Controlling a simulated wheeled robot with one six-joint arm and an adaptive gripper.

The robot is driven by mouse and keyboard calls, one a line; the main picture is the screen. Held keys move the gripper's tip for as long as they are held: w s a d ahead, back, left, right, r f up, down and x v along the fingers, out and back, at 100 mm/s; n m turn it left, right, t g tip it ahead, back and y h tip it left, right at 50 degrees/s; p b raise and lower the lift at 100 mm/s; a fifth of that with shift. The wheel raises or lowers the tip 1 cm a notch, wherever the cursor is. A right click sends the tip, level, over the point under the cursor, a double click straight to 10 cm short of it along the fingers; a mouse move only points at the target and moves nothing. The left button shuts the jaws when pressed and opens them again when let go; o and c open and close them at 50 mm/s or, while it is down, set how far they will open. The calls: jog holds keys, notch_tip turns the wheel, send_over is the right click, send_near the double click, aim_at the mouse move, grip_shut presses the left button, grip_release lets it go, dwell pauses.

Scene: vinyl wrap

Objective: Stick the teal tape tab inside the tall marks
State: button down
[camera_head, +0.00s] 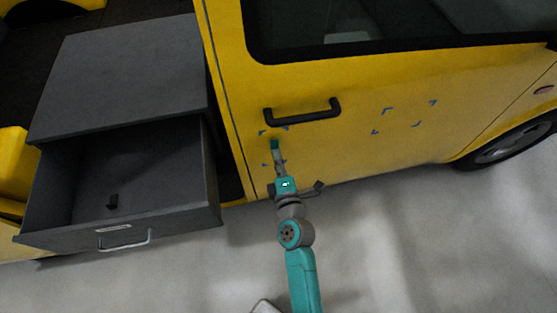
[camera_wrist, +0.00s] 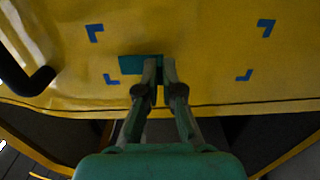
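The teal tape tab (camera_head: 274,145) is a small flat rectangle at the tip of my gripper. In the wrist view the tab (camera_wrist: 132,64) sticks out left of the fingertips. My gripper (camera_wrist: 159,64) is shut on its right end. The tall marks are blue corner brackets on the yellow door below the handle; an upper one (camera_head: 262,133) and a lower one (camera_head: 266,165) show beside the tab. In the wrist view, brackets (camera_wrist: 95,33) (camera_wrist: 265,28) surround the tab, which appears nearer the handle end. I cannot tell whether the tab touches the door.
A black door handle (camera_head: 303,112) sits just above the tall marks. A second, wider set of blue marks (camera_head: 416,124) lies to the right. The door face between the mark sets is clear.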

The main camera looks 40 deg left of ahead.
jog(key=shift+x, duration=0.8)
dwell(1.9)
jog(key=c, duration=1.2)
grip_release()
jog(key=shift+c, duration=0.2)
jog(key=v, duration=1.2)
